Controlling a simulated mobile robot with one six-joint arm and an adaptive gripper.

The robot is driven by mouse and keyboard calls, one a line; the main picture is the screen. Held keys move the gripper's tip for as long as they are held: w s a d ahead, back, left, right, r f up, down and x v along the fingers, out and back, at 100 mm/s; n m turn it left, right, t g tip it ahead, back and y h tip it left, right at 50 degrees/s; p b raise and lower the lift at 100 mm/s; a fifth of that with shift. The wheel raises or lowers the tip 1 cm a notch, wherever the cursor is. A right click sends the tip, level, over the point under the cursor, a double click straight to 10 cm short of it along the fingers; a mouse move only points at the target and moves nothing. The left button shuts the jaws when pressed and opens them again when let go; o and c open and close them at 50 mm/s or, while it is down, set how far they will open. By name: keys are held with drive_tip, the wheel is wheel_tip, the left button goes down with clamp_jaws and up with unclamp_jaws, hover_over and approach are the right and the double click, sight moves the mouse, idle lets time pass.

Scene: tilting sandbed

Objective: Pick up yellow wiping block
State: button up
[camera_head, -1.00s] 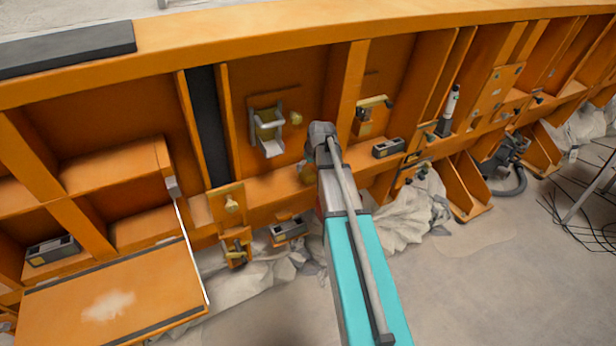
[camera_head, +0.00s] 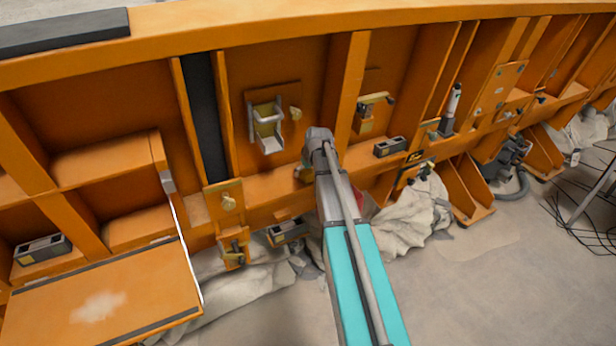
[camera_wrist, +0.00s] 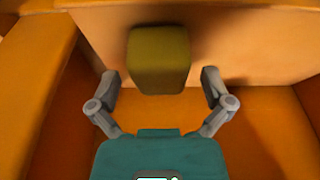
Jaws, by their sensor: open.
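The yellow wiping block (camera_wrist: 160,62) is a dull olive-yellow block with rounded edges. In the wrist view it stands out from a pale orange surface, top centre. My gripper (camera_wrist: 160,84) is open, with one grey finger on each side of the block's near end. Gaps show between the fingers and the block, and I see no contact. In the head view my arm covers the gripper.
Orange ribs and walls (camera_head: 347,90) enclose the bay around my arm. A grey-handled bracket (camera_head: 267,125) is on the panel to the left. A dark box (camera_head: 390,147) sits on the ledge to the right. Crumpled pale sheeting (camera_head: 415,215) lies below.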

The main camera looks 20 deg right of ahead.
idle(0.4)
drive_tip(key=c, duration=1)
drive_tip(key=shift+r, duration=0.15)
wheel_tip(320, 180, up, 3)
drive_tip(key=p, duration=0.3)
drive_tip(key=shift+s+a+r+p, duration=1.15)
drive_tip(key=shift+s+r+p, duration=0.5)
drive_tip(key=shift+s, duration=0.4)
drive_tip(key=shift+s+a+r+p, duration=1.15)
drive_tip(key=shift+s+r+p, duration=0.5)
drive_tip(key=shift+s, duration=0.35)
drive_tip(key=shift+s+a+r+p, duration=1.15)
drive_tip(key=shift+s+r+p, duration=0.5)
drive_tip(key=shift+s, duration=0.4)
drive_tip(key=shift+f, duration=0.1)
